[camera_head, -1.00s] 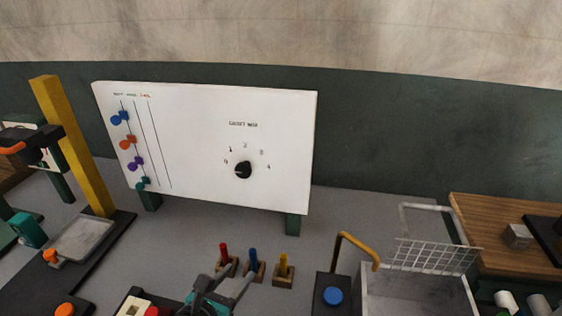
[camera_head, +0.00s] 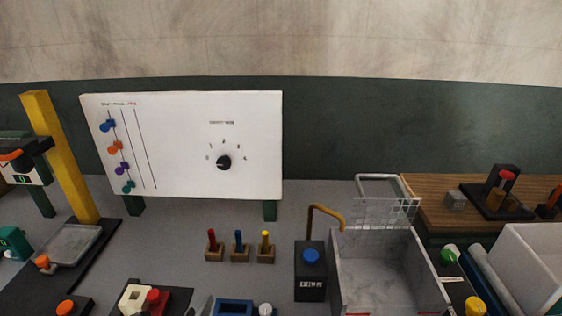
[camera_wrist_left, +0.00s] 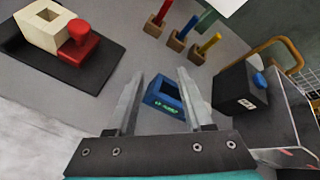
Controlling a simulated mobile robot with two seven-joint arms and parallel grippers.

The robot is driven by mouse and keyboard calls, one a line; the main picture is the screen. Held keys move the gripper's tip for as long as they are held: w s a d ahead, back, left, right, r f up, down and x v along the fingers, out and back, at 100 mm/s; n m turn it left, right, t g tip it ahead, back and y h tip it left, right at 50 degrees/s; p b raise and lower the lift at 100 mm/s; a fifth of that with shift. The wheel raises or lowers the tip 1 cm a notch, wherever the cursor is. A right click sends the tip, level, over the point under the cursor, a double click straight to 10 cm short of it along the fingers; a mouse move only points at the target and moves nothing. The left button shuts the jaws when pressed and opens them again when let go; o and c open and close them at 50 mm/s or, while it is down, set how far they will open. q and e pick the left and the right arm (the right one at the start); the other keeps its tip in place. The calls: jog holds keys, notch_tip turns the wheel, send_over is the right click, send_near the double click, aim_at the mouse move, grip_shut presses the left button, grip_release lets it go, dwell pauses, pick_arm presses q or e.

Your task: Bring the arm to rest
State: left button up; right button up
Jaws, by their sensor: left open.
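My left gripper (camera_wrist_left: 158,85) is open in the left wrist view, its two grey fingers spread apart with nothing between them. In the head view only a grey sliver of my left gripper (camera_head: 203,306) shows at the bottom edge, beside the blue frame (camera_head: 235,308). The rest of that arm is out of the picture. My right gripper is not in view.
A white board (camera_head: 180,145) with a black dial stands at the back. Red, blue and yellow pegs (camera_head: 238,244) stand in small blocks. A black box (camera_head: 310,272) with a blue button stands beside a grey basin (camera_head: 385,280). A cream-and-red device (camera_wrist_left: 60,32) sits left.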

pick_arm(q)
jog(key=s+f+n+g, duration=0.2)
jog(key=s+n+g, duration=0.7)
jog(key=s+n, duration=1.35)
jog(key=w+f+n+g+b, duration=0.1)
jog(key=w+f+n+b, duration=0.1)
jog(key=f, duration=1)
jog(key=w+f+n+b, duration=0.1)
jog(key=f+n+b, duration=0.1)
jog(key=f, duration=1.1)
jog(key=s+a+f+g+b, duration=0.1)
jog(key=s+f+b, duration=0.3)
jog(key=s+f, duration=1.1)
notch_tip(320, 180, down, 4)
jog(key=shift+s+a+r+b, duration=0.15)
jog(key=shift+a+b, duration=0.15)
jog(key=shift+a, duration=0.3)
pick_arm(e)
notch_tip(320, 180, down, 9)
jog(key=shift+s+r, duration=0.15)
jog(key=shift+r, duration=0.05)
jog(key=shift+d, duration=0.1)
